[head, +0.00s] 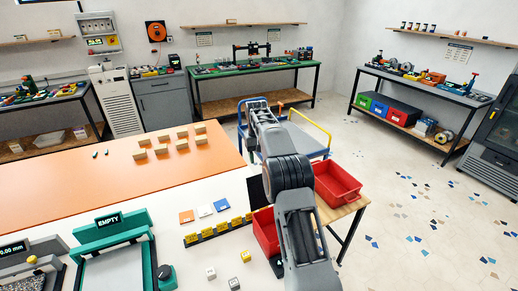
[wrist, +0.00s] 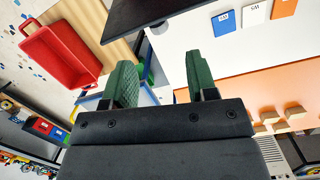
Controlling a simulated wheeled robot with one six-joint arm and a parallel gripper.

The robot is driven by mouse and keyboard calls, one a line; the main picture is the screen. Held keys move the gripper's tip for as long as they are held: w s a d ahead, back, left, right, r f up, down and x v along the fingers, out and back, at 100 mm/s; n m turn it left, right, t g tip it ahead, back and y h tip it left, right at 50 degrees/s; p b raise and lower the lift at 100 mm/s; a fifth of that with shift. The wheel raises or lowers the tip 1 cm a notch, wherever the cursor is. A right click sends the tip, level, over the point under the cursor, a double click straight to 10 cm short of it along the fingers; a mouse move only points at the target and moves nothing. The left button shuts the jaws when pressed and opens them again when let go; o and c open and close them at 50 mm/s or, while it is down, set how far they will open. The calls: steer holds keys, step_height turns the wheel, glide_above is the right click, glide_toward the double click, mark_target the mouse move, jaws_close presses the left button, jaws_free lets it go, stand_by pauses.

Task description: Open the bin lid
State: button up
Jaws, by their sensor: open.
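A red open bin (head: 338,184) stands on a small wooden-topped table to the right of my arm; it also shows at the upper left of the wrist view (wrist: 62,55). A second red bin (head: 265,232) is partly hidden behind my arm. A dark flat panel (head: 256,193) stands beside it at the white table's edge, also at the top of the wrist view (wrist: 150,16). I cannot tell whether this panel is the bin lid. My gripper (wrist: 163,80) has its two green fingers apart with nothing between them. The fingertips are hidden in the head view.
The white and orange table (head: 130,105) holds wooden blocks (head: 182,143), coloured cards (head: 204,211) and a yellow-labelled strip (head: 218,229). A green-framed machine (head: 113,250) reads EMPTY. A blue cart (head: 309,147) stands behind my arm. The floor at right is open, with scattered flat chips.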

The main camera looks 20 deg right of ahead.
steer(key=shift+w+r+p, duration=0.15)
steer(key=shift+r+p, duration=0.1)
steer(key=shift+r, duration=0.9)
steer(key=shift+w+r+p, duration=0.15)
steer(key=shift+r+p, duration=0.1)
steer(key=shift+r, duration=0.85)
step_height(320, 180, down, 6)
steer(key=s+a+r+t, duration=0.1)
steer(key=s+a+t, duration=0.1)
steer(key=s, duration=0.9)
steer(key=s+a+r+t+b, duration=0.1)
steer(key=s+a, duration=0.3)
steer(key=s, duration=0.7)
steer(key=s+a+r+n+t+b, duration=0.1)
steer(key=s+a+r+t, duration=0.2)
steer(key=s, duration=0.8)
steer(key=shift+s+a, duration=0.2)
steer(key=shift+a, duration=0.4)
steer(key=shift+a+r, duration=0.1)
steer(key=shift+r, duration=0.15)
steer(key=shift+c, duration=0.3)
